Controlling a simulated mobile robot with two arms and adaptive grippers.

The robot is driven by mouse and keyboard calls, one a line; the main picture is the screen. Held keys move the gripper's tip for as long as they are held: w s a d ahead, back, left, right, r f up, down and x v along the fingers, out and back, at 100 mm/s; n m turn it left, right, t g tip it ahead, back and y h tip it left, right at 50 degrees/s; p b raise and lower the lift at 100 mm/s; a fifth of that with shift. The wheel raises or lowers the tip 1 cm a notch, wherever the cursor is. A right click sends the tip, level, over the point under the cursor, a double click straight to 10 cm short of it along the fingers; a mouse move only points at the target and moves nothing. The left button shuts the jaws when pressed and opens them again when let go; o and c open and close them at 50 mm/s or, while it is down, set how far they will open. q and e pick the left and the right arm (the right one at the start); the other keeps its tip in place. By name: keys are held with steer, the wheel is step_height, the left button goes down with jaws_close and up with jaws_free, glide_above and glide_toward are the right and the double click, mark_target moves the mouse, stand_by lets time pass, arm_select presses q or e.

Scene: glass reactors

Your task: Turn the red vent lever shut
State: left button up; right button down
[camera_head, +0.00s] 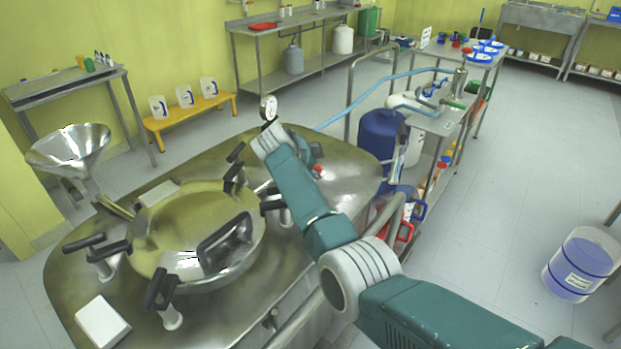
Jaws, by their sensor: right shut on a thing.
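My right arm reaches in from the lower right over the steel reactor lid (350,180). Its wrist bends down behind the forearm, and my right gripper (316,164) is small and mostly hidden there. A small red part, which looks like the red vent lever (318,170), shows right at the gripper, low over the lid. The gripper appears shut on it. How far the lever is turned cannot be told. My left gripper is not in view.
A round hatch (180,225) with black-handled clamps takes up the lid's left and front. A pressure gauge (269,108) stands behind my wrist. A steel funnel (70,150) is at left. A blue drum (378,135) and a hose cart stand at right.

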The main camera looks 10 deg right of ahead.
steer(key=shift+a+r, duration=0.1)
stand_by(0.4)
steer(key=c, duration=1.6)
jaws_free()
steer(key=o, duration=0.3)
steer(key=shift+w, duration=0.15)
step_height(320, 180, up, 10)
